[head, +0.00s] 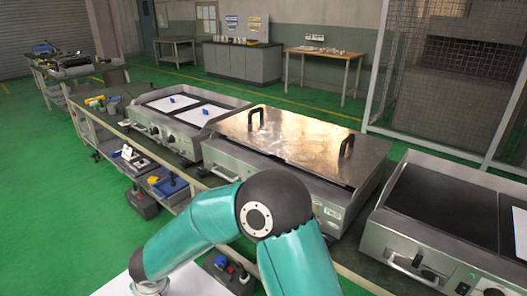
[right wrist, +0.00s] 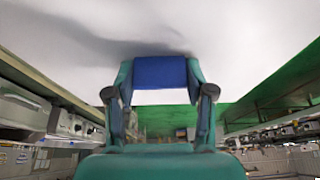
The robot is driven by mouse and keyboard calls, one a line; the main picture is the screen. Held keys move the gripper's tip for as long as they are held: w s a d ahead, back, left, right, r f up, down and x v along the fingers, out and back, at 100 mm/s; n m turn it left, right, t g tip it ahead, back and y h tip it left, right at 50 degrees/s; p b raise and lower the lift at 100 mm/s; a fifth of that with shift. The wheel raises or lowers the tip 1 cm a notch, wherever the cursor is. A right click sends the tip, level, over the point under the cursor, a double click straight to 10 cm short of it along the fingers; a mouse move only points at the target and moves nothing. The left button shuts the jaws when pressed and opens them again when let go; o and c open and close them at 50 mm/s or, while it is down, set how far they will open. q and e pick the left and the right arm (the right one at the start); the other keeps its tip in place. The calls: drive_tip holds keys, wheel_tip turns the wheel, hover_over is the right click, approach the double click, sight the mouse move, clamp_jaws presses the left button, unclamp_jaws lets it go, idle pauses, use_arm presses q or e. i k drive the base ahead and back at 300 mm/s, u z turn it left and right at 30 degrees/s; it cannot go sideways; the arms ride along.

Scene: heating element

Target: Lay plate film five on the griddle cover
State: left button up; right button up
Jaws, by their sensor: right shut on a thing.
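The griddle cover (head: 285,138) is a flat steel plate with two black handles. It lies on the middle griddle in the head view. My right gripper (right wrist: 160,72) is shut on the blue tab (right wrist: 160,77) of a white film (right wrist: 240,40), which fills the upper part of the right wrist view. In the head view a white sheet (head: 195,281), apparently this film, shows at the bottom below my right arm, in front of the griddle bench and apart from the cover. Its number cannot be read. The right gripper's fingers are out of sight there. My left gripper is not in view.
The left griddle (head: 158,125) bears two white sheets (head: 172,103) with blue tabs. The right griddle (head: 445,205) has a dark plate and a pale surface at the picture's edge. The cover's top is clear between its upright handles. Tools lie on the lower shelf.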

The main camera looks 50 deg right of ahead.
sight(288, 138)
drive_tip(key=z, duration=0.05)
drive_tip(key=k, duration=0.65)
drive_tip(key=z, duration=0.95)
drive_tip(key=i, duration=1)
